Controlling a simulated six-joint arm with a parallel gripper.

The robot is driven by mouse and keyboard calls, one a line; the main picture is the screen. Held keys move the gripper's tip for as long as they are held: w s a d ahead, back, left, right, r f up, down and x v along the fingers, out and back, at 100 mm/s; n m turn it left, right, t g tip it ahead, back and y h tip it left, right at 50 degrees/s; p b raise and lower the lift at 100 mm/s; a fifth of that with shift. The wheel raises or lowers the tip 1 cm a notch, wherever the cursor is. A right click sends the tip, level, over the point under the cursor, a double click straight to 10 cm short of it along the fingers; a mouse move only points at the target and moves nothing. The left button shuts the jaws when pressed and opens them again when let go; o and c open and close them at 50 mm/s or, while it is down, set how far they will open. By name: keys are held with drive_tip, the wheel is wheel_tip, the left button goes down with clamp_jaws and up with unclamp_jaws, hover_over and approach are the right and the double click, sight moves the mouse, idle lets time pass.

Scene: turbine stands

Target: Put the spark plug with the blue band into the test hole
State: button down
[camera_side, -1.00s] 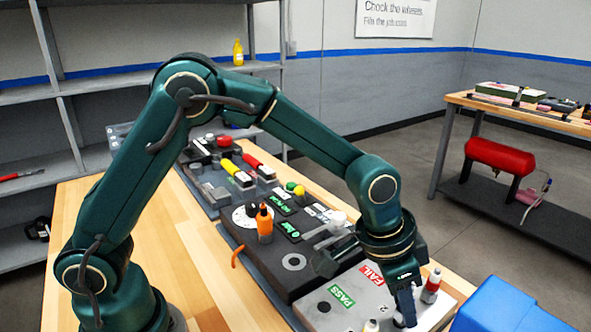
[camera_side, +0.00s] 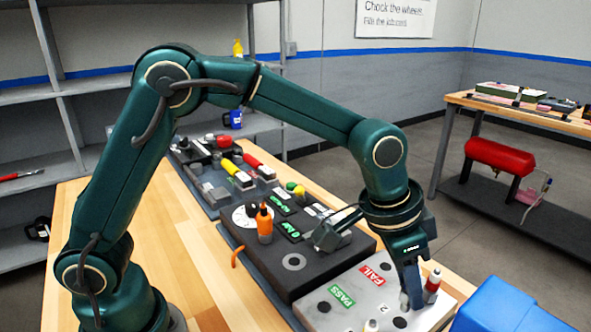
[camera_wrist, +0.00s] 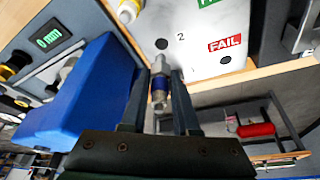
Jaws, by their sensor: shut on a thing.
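The spark plug with the blue band (camera_wrist: 159,84) is between the fingers of my gripper (camera_wrist: 158,97) in the wrist view. My gripper (camera_side: 411,298) is shut on it, just above the grey PASS/FAIL block (camera_side: 352,310) in the side view, where the fingers mostly hide the plug. A dark hole (camera_side: 400,322) in the block is empty; an empty hole also shows beside the number 2 in the wrist view (camera_wrist: 162,44). A dark fixture (camera_side: 318,276) behind the block has a round ringed opening (camera_side: 294,262); I cannot tell if it is the test hole.
A red-banded plug (camera_side: 432,286) stands close right of my gripper. A white-topped plug (camera_side: 371,326) stands at the block's front. A blue bin (camera_side: 510,308) is at the right. An orange bottle (camera_side: 264,224) and a lever-like part (camera_side: 333,230) rise from the fixture.

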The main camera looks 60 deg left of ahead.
drive_tip(key=shift+s+a+f, duration=0.15)
drive_tip(key=shift+s+f, duration=0.1)
drive_tip(key=shift+s, duration=0.2)
drive_tip(key=s+a+r+n+y, duration=0.1)
drive_tip(key=s+a+r+n, duration=0.15)
drive_tip(key=a, duration=0.65)
drive_tip(key=s+a+r+n+y, duration=0.1)
drive_tip(key=s+a+r+n, duration=0.15)
drive_tip(key=a, duration=0.75)
hover_over(299, 264)
drive_tip(key=s, duration=0.1)
drive_tip(key=shift+t, duration=0.3)
drive_tip(key=shift+s+a+f, duration=0.1)
drive_tip(key=shift+f, duration=1.2)
drive_tip(key=shift+s+f, duration=0.1)
drive_tip(key=shift+f, duration=1.2)
drive_tip(key=shift+f, duration=0.65)
drive_tip(key=shift+f, duration=0.35)
drive_tip(key=shift+f, duration=0.5)
drive_tip(key=shift+f, duration=0.25)
drive_tip(key=shift+f, duration=0.1)
